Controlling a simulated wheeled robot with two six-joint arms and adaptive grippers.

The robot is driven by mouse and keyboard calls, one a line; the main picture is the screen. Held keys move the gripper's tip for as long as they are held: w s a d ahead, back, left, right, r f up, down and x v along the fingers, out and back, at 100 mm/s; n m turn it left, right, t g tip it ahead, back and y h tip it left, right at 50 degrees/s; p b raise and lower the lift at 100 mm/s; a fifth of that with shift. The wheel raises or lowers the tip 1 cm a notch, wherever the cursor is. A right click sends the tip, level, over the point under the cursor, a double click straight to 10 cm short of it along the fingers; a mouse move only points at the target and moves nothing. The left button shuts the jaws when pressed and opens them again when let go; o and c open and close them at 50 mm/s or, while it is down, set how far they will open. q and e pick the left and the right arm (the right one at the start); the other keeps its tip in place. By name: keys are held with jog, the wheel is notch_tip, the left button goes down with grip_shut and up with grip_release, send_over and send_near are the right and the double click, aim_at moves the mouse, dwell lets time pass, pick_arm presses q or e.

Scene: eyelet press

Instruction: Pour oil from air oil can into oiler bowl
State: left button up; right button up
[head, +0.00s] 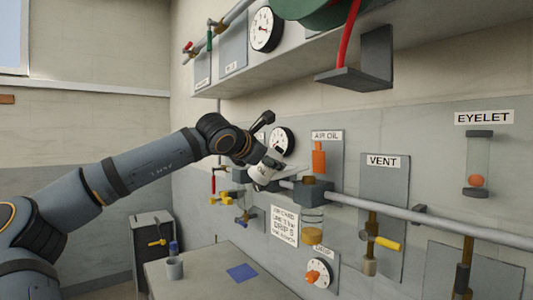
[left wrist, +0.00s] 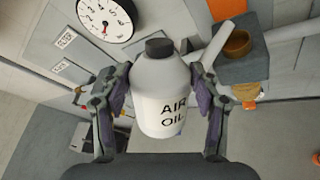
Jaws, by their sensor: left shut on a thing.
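The white air oil can (left wrist: 165,100) has a dark cap and "AIR OIL" lettering in the left wrist view. My left gripper (left wrist: 155,95) is shut around its sides. In the head view my left gripper (head: 262,158) holds the can (head: 263,174) in the air, tilted, just left of the oiler. The oiler has a dark grey block with a brass-coloured top (head: 309,181) on the grey pipe, and a clear bowl (head: 312,220) hangs below it. The brass top (left wrist: 238,43) shows at upper right in the left wrist view, apart from the can. My right gripper is in neither view.
The grey pipe (head: 430,221) runs along the wall panel. An orange bottle picture (head: 319,158) is on the wall above the oiler. A yellow-handled vent valve (head: 385,242) is to the right.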

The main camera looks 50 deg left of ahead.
aim_at(276, 150)
pick_arm(q)
jog(key=shift+w+d+r+m+g+y+p, duration=0.15)
jog(key=shift+r+m+p, duration=0.25)
jog(key=shift+p, duration=0.4)
jog(key=shift+d+r+m+g+y+p, duration=0.1)
jog(key=shift+r+m+g+p, duration=0.1)
jog(key=shift+r+p, duration=0.45)
jog(key=shift+w+d+r+m+g+y+p, duration=0.15)
jog(key=shift+r+m+p, duration=0.2)
jog(key=shift+p, duration=0.55)
jog(key=shift+w+d+r+m+g+p, duration=0.1)
jog(key=shift+d+r+m+g+p, duration=0.15)
jog(key=shift+p, duration=0.5)
jog(key=shift+w+d+r+m+g+p, duration=0.15)
jog(key=shift+r+m+p, duration=0.2)
jog(key=shift+p, duration=0.35)
jog(key=shift+a, duration=0.1)
dwell(4.1)
